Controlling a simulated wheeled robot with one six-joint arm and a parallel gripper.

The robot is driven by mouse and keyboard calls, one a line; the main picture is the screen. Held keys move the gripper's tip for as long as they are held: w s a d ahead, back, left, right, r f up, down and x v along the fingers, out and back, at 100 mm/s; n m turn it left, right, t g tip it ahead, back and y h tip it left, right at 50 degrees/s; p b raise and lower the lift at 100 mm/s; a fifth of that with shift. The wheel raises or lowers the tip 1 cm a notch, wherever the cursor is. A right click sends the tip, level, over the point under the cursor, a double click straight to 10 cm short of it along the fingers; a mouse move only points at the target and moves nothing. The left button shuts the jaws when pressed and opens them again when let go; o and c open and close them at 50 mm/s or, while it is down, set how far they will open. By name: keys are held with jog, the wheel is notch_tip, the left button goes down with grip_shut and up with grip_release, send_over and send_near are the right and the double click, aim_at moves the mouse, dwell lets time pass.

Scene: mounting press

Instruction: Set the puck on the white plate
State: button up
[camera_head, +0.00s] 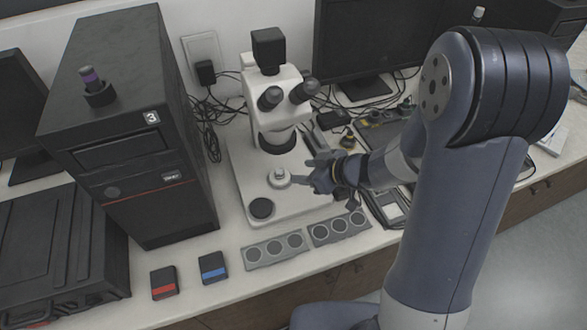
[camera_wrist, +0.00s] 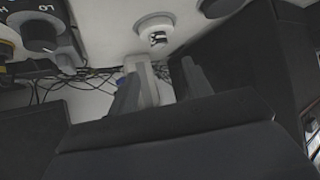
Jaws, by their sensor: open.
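The white plate (camera_head: 278,184) is a small round disc on the microscope's base. A small pale puck (camera_head: 281,173) appears to sit on top of it, near the middle. In the wrist view the round white plate (camera_wrist: 153,20) shows at the top, with the puck (camera_wrist: 158,39), marked dark on its face, against it. My gripper (camera_head: 308,179) is just right of the plate, low over the base. In the wrist view my gripper (camera_wrist: 158,82) has its fingers apart with nothing held between them. The puck is apart from the fingers.
The white microscope (camera_head: 277,95) rises behind the plate. A black disc (camera_head: 261,208) lies at the base's front left. Two grey trays with round wells (camera_head: 275,249) lie in front. A black tower (camera_head: 135,140) stands left. Red (camera_head: 164,283) and blue-striped (camera_head: 213,267) boxes lie near the front edge.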

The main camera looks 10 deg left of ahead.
jog(key=shift+v, duration=1.2)
dwell(0.3)
